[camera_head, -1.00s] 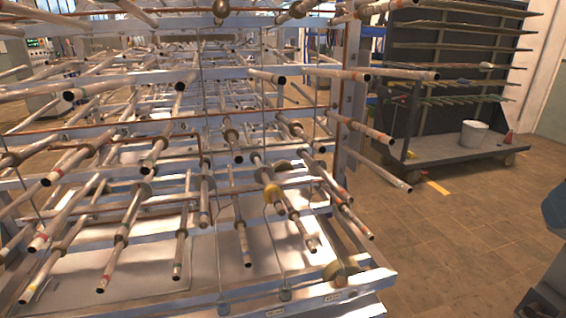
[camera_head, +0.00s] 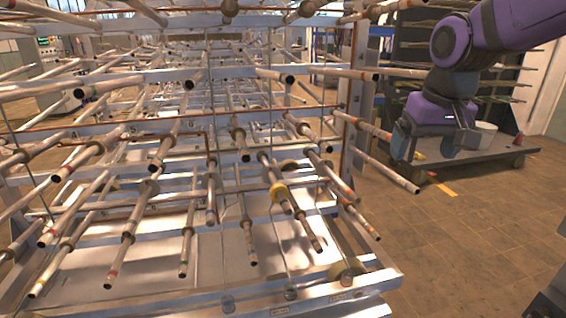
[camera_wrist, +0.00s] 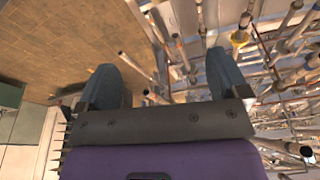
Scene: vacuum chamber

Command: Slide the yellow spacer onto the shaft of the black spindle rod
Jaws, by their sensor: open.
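A yellow ring, which looks like the spacer (camera_head: 278,191), sits around one of the pale rods in the middle right of the rack. A yellow ring also shows at the upper right of the wrist view (camera_wrist: 239,38). I cannot tell which rod is the black spindle rod; many rods have dark ends. My gripper (camera_head: 428,152) hangs to the right of the rack, apart from the yellow ring. In the wrist view its two fingers (camera_wrist: 163,78) are spread wide with nothing held between them.
A metal rack (camera_head: 350,285) full of protruding rods fills the left and centre. Rod ends stick out toward my gripper. A dark shelf cart with a white bucket (camera_head: 485,137) stands behind at right. The tiled floor (camera_head: 470,235) on the right is clear.

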